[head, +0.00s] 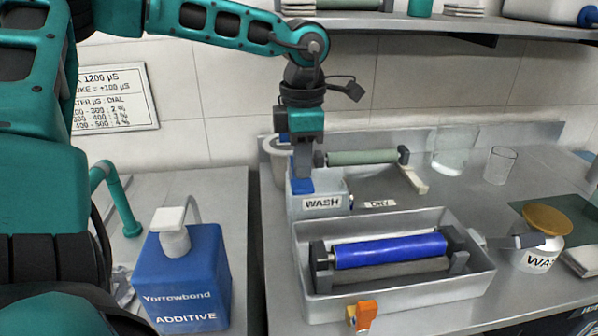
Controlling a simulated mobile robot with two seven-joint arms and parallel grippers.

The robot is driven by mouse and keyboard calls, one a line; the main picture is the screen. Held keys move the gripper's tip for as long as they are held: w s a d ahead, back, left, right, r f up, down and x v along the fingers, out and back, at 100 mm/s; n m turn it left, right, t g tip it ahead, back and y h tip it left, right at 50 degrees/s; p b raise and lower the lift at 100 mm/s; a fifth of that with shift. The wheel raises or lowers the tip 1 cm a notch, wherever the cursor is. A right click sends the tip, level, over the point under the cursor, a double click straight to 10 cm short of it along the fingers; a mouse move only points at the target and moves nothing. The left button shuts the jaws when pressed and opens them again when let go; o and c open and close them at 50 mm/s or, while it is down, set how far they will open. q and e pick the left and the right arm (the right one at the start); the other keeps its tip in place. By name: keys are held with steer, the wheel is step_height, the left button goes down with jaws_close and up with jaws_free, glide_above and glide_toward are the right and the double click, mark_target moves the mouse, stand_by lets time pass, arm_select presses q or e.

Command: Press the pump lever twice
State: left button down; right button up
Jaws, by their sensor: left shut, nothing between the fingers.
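A blue Yorrowbond additive jug (188,278) stands upright at the lower left. On its top is a white pump head (172,222), which looks like the pump lever, with a grey tube behind it. My left gripper (303,172) is shut and empty, pointing down at the grey box labelled WASH (321,203). Its tips are close above a small blue patch at that box; I cannot tell whether they touch. The gripper is well to the right of the jug and higher in the picture. My right gripper is not in view.
A metal tray (400,297) holds a blue roller (390,250). Behind are a green roller (362,157) and clear beakers (499,165). A white wash container (536,256) with a tan top stands at right. A gap separates the two counters. A shelf (450,22) hangs above.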

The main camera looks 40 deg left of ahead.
mark_target(302, 184)
arm_select(q)
steer(key=shift+f, duration=0.1)
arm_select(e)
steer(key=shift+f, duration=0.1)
arm_select(q)
steer(key=shift+f+b, duration=0.7)
steer(key=shift+b, duration=0.1)
steer(key=shift+f+b, duration=1.15)
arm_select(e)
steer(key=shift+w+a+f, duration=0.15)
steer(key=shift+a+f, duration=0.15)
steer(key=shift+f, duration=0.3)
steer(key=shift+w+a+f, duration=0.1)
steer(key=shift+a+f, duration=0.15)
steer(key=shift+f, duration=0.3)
arm_select(q)
steer(key=shift+r, duration=0.1)
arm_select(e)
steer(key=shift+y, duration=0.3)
arm_select(q)
steer(key=shift+r+p, duration=1.1)
steer(key=shift+r, duration=0.75)
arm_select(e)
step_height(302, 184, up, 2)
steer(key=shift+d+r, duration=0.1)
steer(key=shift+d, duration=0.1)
